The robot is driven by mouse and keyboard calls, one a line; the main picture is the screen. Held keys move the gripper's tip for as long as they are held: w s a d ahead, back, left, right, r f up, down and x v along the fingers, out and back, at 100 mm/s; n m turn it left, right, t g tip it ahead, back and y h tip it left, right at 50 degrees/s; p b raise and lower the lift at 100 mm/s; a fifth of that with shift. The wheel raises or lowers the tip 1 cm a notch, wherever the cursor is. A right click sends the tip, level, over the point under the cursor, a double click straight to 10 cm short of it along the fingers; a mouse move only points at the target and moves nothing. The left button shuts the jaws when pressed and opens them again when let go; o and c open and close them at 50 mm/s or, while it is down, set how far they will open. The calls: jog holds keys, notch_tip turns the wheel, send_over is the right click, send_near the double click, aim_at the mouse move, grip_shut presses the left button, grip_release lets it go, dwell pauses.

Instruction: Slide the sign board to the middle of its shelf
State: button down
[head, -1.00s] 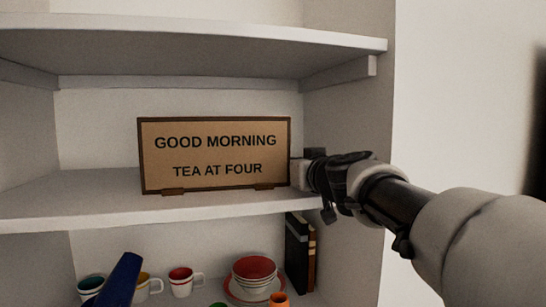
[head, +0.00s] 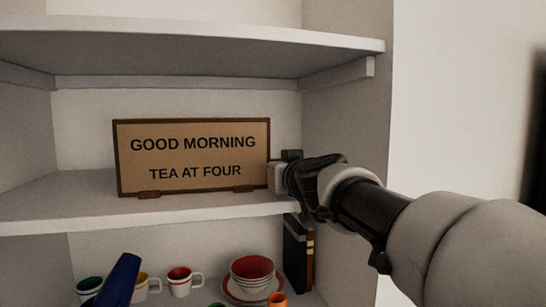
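The sign board (head: 193,157) stands upright on the middle shelf (head: 70,205). It is tan with a dark frame, two small brown feet and the words "GOOD MORNING TEA AT FOUR". Bare shelf shows on both sides of it. My gripper (head: 277,178) reaches in from the right at the board's right edge, with its tips against or very close to that edge. The fingers look together, with no gap showing and nothing held between them.
A shelf above (head: 200,50) and the right side wall (head: 345,130) bound the space. On the shelf below are a red-rimmed bowl (head: 253,269), several mugs, dark books (head: 297,255) and a blue object (head: 120,281). The shelf left of the board is clear.

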jog(key=shift+s+a+p, duration=0.2)
jog(key=shift+a, duration=0.4)
jog(key=shift+s+a+p, duration=0.15)
jog(key=shift+s+a, duration=0.05)
jog(key=shift+a, duration=0.35)
jog(key=shift+d, duration=0.1)
jog(key=shift+w+d+b, duration=0.3)
jog(key=shift+d+b, duration=0.1)
jog(key=shift+d, duration=0.3)
jog(key=shift+w+d+b, duration=0.25)
jog(key=shift+d+b, duration=0.15)
jog(key=shift+d, duration=0.3)
jog(key=shift+s, duration=0.1)
jog(key=f+b+v, duration=0.1)
jog(key=b+v, duration=0.2)
jog(key=v, duration=1)
jog(key=shift+s+d+f, duration=0.15)
jog(key=shift+s+f, duration=0.05)
jog(key=shift+s, duration=0.25)
